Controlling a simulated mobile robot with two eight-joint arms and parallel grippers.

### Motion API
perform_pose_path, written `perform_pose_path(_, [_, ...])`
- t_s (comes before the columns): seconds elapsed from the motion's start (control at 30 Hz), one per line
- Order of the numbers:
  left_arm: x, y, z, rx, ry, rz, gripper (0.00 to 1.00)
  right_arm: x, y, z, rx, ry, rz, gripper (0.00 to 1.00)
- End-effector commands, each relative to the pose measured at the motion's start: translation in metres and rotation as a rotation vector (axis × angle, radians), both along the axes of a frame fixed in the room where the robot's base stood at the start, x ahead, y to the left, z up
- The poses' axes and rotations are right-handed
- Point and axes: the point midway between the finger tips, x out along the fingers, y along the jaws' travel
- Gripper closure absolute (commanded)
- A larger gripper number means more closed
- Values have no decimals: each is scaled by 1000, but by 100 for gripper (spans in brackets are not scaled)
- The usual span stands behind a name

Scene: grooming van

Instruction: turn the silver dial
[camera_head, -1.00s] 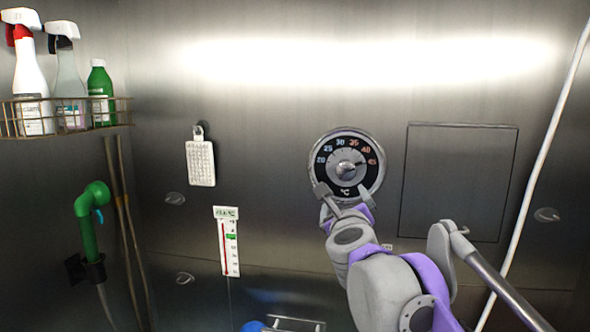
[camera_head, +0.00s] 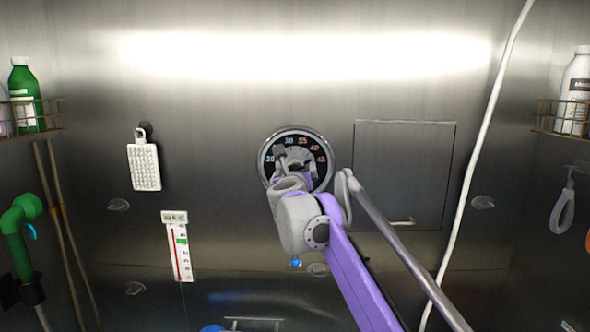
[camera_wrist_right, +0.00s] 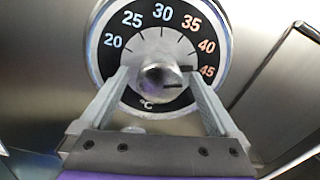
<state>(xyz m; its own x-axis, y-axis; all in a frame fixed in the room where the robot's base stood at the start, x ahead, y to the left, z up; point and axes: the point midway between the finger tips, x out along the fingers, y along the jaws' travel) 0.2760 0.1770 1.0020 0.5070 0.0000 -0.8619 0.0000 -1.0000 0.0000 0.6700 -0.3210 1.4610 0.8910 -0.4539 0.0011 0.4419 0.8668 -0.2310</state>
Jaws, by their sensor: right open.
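The silver dial (camera_wrist_right: 160,79) is a round metal knob at the centre of a black temperature face marked 20 to 45 °C. In the right wrist view its dark pointer mark is toward the lower right, near 45. In the head view the dial face (camera_head: 322,160) is on the steel back wall, its centre and lower part hidden by my right gripper (camera_head: 290,160). In the right wrist view my right gripper (camera_wrist_right: 158,90) is open, its two fingers on either side of the knob. I cannot tell whether they touch it. My left gripper is not in view.
A white hose (camera_head: 480,150) runs down the wall. Racks with bottles are at both sides.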

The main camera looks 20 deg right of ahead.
Motion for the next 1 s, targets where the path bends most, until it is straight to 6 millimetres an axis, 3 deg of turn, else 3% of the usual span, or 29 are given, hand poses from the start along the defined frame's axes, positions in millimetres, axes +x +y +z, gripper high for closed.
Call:
perform_pose_path(0.3, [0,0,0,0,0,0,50,3,-1,-1,-1,1,1,3])
perform_pose_path(0.8, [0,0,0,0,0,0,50,3,-1,-1,-1,1,1,89])
perform_pose_path(1.0, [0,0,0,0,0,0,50,3,-1,-1,-15,8,1,89])
